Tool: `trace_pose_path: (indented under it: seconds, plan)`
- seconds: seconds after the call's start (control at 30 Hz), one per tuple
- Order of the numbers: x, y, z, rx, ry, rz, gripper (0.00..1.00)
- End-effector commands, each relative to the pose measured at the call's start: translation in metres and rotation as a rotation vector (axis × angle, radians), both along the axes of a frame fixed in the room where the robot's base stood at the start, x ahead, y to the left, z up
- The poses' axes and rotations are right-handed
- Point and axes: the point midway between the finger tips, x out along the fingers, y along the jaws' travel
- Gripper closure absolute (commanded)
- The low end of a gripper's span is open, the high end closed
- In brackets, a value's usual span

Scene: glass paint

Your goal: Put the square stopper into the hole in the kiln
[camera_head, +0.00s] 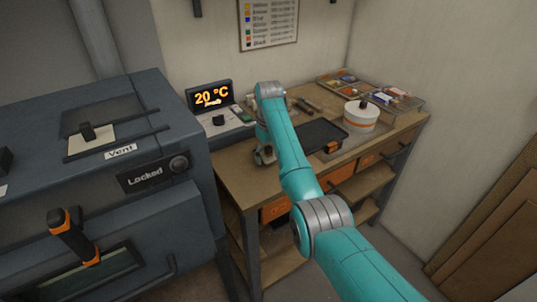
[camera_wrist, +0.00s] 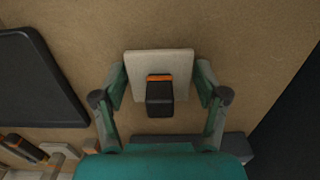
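The square stopper (camera_wrist: 180,60) is a pale square plate with a black handle (camera_wrist: 160,98) banded in orange. It is over the brown workbench top in the wrist view. My gripper (camera_wrist: 161,80) has one finger at the left side and one at the right side of the plate, very near its edges. Whether they press on it does not show. In the head view my arm hides the stopper, and part of my gripper (camera_head: 264,155) shows at the bench. The dark grey kiln (camera_head: 190,215) stands at the left. No open hole is clear in it.
The workbench (camera_head: 235,185) holds a 20 °C display (camera_head: 210,96), a black tray (camera_head: 310,140), a white round container (camera_head: 361,117) and paint trays (camera_head: 395,98).

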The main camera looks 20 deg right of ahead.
Motion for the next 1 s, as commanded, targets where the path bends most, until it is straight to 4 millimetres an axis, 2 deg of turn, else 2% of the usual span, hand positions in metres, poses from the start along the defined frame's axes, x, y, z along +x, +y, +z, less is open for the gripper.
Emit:
trace_pose_path:
  seconds: [0.33, 0.47, 1.0]
  plan:
    - [0.0, 0.0, 0.001, 0.0, 0.0, 0.0, 0.14]
    - [0.001, 0.001, 0.009, 0.0, -0.002, 0.0, 0.14]
    - [0.01, 0.009, 0.105, 0.0, -0.001, 0.0, 0.14]
